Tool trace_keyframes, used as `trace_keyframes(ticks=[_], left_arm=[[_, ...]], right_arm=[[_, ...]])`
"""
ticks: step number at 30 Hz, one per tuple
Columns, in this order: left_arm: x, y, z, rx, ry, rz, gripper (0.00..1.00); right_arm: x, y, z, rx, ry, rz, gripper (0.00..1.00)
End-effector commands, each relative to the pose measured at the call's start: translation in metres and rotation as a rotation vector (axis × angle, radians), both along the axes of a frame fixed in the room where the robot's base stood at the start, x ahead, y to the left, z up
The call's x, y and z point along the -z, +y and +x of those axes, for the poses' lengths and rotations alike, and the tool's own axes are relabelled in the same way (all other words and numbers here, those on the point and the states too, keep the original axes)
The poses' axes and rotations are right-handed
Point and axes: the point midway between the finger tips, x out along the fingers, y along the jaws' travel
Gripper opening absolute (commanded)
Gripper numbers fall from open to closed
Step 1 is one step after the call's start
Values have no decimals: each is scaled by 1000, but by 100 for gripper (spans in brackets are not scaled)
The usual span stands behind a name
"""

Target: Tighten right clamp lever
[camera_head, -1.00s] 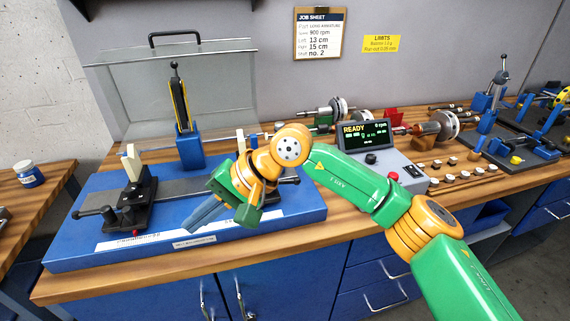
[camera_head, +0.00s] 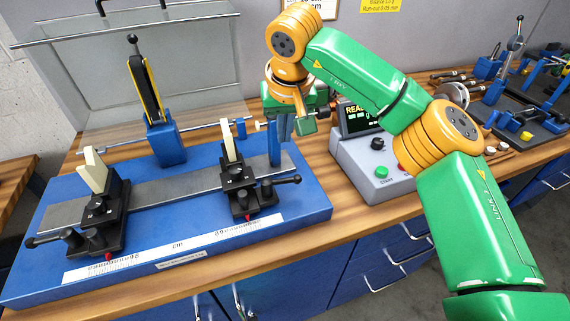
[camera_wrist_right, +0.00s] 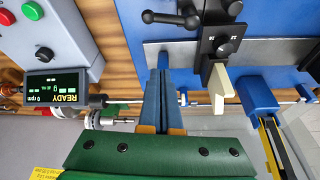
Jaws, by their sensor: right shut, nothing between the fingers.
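The right clamp lever (camera_head: 288,181) is a black bar with a ball end, sticking out to the right from the foot of the right support stand (camera_head: 238,185). The lever shows at the top of the right wrist view (camera_wrist_right: 168,18), with the stand (camera_wrist_right: 218,42) beside it. My right gripper (camera_head: 284,138) is beyond the stand and to its right, fingers pointing down, near the blue base's right end. In the right wrist view its blue fingers (camera_wrist_right: 163,68) are together with nothing between them, apart from the lever. My left gripper is out of view.
The left support stand (camera_head: 95,210) has its own lever on the blue base (camera_head: 300,205). A blue post with a yellow-black arm (camera_head: 145,90) stands behind. A thin shaft (camera_head: 190,130) runs near the gripper. The READY control box (camera_head: 365,160) is close on the right.

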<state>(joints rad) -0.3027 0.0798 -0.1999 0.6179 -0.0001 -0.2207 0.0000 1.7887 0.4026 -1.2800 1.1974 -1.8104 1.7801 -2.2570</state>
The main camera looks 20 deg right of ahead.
Motion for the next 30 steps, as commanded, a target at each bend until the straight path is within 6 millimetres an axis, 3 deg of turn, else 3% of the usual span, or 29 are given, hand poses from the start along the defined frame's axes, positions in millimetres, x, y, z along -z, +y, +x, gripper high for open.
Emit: trace_keyframes(ticks=[10,19,30], left_arm=[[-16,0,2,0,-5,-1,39],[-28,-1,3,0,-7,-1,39],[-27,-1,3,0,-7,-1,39]], right_arm=[[70,-4,25,0,6,1,0],[78,2,-9,-3,1,0,0],[80,2,-13,0,0,1,0]])
